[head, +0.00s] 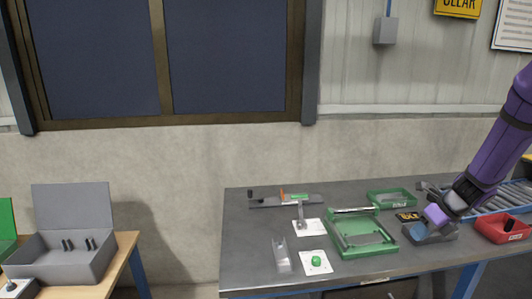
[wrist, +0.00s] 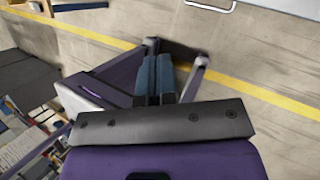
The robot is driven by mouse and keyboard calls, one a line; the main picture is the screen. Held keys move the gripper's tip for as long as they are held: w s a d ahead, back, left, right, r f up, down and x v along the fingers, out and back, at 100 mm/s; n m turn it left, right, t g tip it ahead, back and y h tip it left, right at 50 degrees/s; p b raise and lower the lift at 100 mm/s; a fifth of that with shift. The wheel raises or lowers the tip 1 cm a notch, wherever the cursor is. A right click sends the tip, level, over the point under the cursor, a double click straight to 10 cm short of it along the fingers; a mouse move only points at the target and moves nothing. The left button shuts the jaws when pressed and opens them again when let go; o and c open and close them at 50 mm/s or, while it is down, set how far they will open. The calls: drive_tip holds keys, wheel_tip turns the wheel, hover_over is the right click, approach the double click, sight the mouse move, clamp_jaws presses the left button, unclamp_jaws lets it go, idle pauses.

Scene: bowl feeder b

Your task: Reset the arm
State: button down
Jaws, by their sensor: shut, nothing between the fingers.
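My gripper (head: 418,232) hangs at the end of my purple arm on the right of the head view. In the picture it overlaps a dark grey bin (head: 442,238) at the right part of the table; I cannot tell how far it is from the bin. In the wrist view my gripper (wrist: 154,80) has its two blue finger pads together with nothing between them. Behind the fingers is bare concrete floor (wrist: 245,75) with a yellow line (wrist: 275,98).
The grey worktable (head: 245,255) holds a green fixture (head: 350,245), a green tray (head: 392,197), a red bin (head: 495,235) and white cards with parts. A conveyor (head: 500,200) stands at right. A grey open box (head: 75,195) sits on a wooden table at left. A gap separates the tables.

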drive_tip(key=s+a+r+n+h, duration=0.1)
drive_tip(key=s+a+r+n, duration=0.45)
drive_tip(key=r+n, duration=0.35)
drive_tip(key=s+a+r+n+h, duration=0.2)
drive_tip(key=s+a+r+n, duration=0.2)
drive_tip(key=a+r+n, duration=0.4)
drive_tip(key=s+a+r+n+t+h, duration=0.1)
drive_tip(key=s+r+n, duration=0.3)
drive_tip(key=s+n, duration=0.3)
drive_tip(key=s+a+r+n+t+h, duration=0.1)
drive_tip(key=s+r+n, duration=0.3)
drive_tip(key=s+n, duration=0.3)
drive_tip(key=shift+s+a+n+h, duration=0.2)
drive_tip(key=shift+a+n+h, duration=0.1)
drive_tip(key=shift+n, duration=0.4)
